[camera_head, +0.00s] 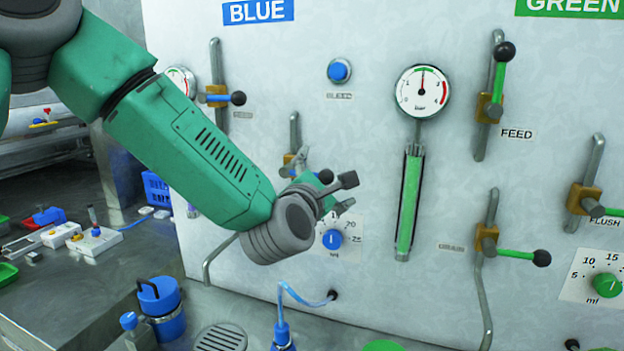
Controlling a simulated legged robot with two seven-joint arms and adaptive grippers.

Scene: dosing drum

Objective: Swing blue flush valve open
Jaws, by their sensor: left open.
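The blue flush valve has a brass body (289,159) on a grey vertical pipe in the BLUE half of the panel. Its dark knob (326,176) shows to the right of and a little below the body. My left gripper (328,188) is open in front of the panel, its fingers spread close around the knob. Whether they touch the knob I cannot tell. The gripper hides most of the handle and the valve's label. My right gripper is not in view.
Another blue-handled valve (217,97) is at upper left, beside a partly hidden gauge. A blue dial (332,239) is just below my gripper. A blue push button (339,71) is above it. Green-handled valves (490,107) are at right. A blue canister (160,298) stands at lower left.

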